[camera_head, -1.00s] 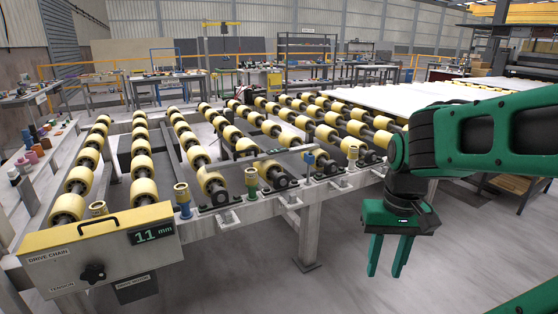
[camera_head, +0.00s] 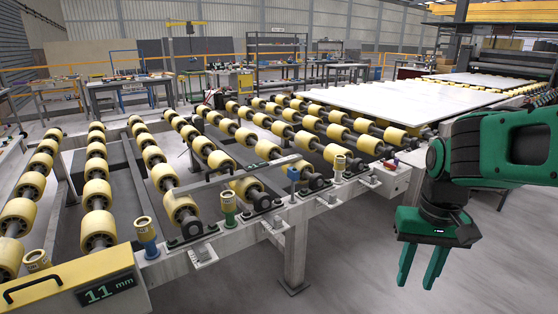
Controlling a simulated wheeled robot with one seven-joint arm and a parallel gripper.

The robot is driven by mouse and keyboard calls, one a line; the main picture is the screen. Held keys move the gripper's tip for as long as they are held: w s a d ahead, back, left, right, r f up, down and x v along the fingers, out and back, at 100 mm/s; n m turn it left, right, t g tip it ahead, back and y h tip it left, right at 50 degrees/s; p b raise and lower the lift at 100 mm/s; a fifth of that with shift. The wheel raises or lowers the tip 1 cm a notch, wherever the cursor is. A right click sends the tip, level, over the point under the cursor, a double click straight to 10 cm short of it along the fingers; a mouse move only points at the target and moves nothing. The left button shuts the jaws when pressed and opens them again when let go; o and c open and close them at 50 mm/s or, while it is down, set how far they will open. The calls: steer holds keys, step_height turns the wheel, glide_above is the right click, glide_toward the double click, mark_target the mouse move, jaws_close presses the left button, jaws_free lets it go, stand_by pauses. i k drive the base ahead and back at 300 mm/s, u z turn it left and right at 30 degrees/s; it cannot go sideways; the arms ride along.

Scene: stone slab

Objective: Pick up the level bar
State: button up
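A long, thin grey bar, which looks like the level bar (camera_head: 233,176), lies slantwise across the yellow rollers of the conveyor near its front rail. Its left end is over the roller near the blue and green posts. My gripper (camera_head: 420,268) hangs at the right with its two green fingers pointing down. The fingers are apart with nothing between them. It is over the floor in front of the conveyor, well to the right of the bar and clear of it.
A control box reading 11 mm (camera_head: 75,292) is at lower left. White slabs (camera_head: 400,98) lie farther back. Floor (camera_head: 345,262) at front right is clear.

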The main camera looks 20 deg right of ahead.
mark_target(252, 169)
steer(key=z, duration=0.2)
steer(key=i, duration=1.75)
steer(key=u, duration=0.2)
